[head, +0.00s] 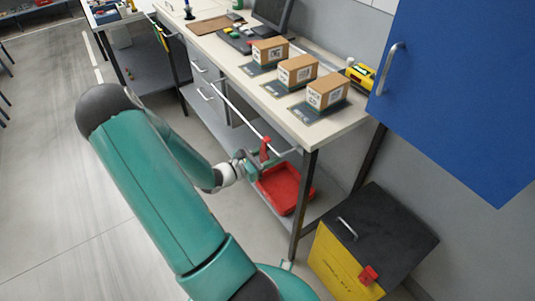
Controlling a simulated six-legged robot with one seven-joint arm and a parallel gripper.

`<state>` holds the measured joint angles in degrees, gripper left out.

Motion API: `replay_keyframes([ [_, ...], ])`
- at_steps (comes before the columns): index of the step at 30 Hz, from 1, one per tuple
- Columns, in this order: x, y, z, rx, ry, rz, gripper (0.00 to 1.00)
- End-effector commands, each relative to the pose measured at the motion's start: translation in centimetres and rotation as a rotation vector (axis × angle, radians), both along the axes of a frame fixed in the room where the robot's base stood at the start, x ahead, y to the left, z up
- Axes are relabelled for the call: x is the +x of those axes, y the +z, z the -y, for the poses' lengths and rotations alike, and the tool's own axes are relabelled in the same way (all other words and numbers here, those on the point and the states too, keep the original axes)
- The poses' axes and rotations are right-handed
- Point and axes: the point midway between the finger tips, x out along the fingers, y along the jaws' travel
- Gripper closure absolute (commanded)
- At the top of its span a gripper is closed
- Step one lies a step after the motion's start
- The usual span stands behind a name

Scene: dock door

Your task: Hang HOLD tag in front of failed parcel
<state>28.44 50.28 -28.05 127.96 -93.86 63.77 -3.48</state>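Three brown parcels with printed white labels stand in a row on the bench: a far one (270,51), a middle one (297,70) and a near one (327,91). Each sits on a dark pad; the label prints are too small to read surely. My gripper (268,163) is low in front of the bench's front edge, below the parcels. A small upright red piece (265,148), possibly the HOLD tag, shows at its fingers by the pale front rail (243,118). I cannot tell whether the fingers are closed on it.
A red tray (281,188) lies on the lower shelf beyond my gripper. A yellow bin with a dark lid (382,233) stands at the right. A blue cabinet door (455,85) overhangs the bench's right end. A monitor (272,14) stands behind. The floor at left is clear.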

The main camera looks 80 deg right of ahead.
Motion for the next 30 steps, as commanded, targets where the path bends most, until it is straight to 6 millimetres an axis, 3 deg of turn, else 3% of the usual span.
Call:
replay_keyframes([
  [5,0.0,0.0,0.0,0.0,0.0,0.0,0.84],
  [6,0.0,0.0,0.0,0.0,0.0,0.0,0.52],
  [9,0.0,0.0,0.0,0.0,0.0,0.0,0.32],
  [10,0.0,0.0,0.0,0.0,0.0,0.0,0.31],
  [22,0.7,0.1,-0.6,0.001,0.002,0.001,0.31],
  [30,4.1,0.5,-4.5,0.001,0.006,0.002,0.31],
])
